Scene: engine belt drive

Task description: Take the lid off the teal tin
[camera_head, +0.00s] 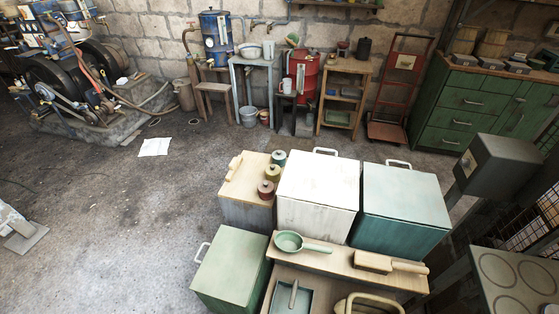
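I cannot tell from the picture alone which of these the task calls the teal tin. Neither of my grippers is in view.
A white bin (318,180) stands between the small tins and the large teal bin. A green bin (232,262) is front left. Open floor (130,220) lies left.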

